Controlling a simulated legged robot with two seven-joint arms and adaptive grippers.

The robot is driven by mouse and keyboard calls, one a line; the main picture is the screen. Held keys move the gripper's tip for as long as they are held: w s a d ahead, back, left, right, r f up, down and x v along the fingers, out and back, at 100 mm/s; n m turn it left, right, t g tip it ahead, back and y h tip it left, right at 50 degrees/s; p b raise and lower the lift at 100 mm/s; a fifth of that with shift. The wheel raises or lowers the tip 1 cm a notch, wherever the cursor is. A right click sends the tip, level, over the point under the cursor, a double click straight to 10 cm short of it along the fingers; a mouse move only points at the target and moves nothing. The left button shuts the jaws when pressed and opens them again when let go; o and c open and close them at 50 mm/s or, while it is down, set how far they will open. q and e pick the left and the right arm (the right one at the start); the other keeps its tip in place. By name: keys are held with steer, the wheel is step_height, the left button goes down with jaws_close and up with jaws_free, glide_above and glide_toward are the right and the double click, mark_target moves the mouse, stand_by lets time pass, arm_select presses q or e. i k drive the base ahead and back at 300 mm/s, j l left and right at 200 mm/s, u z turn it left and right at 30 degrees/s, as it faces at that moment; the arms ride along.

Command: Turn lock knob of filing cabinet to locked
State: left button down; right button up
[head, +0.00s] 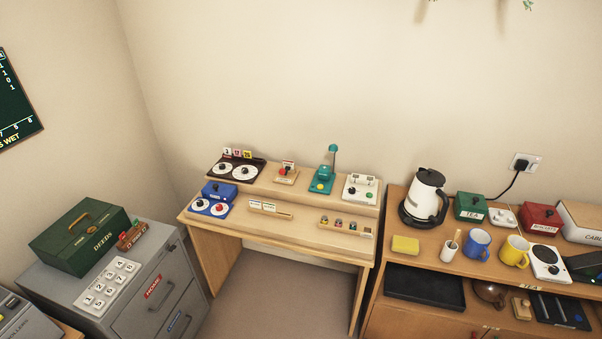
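The grey filing cabinet (128,318) stands at the lower left, its drawer front turned toward the right. Its front has a red label (153,288) on the upper drawer and a blue label (179,323) on the lower one, with handles beside them. A small dark spot (172,247) near the top far corner of the front may be the lock knob; it is too small to tell which way it points. Neither of my grippers is in view.
A wooden desk (285,228) with small devices stands to the right. Open floor (262,290) shows under the desk.

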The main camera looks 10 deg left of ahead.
mark_target(168, 247)
steer(key=j+u, duration=0.1)
steer(key=u, duration=0.35)
steer(key=j+u, duration=0.15)
steer(key=u, duration=0.3)
steer(key=j+u, duration=0.15)
steer(key=u, duration=0.3)
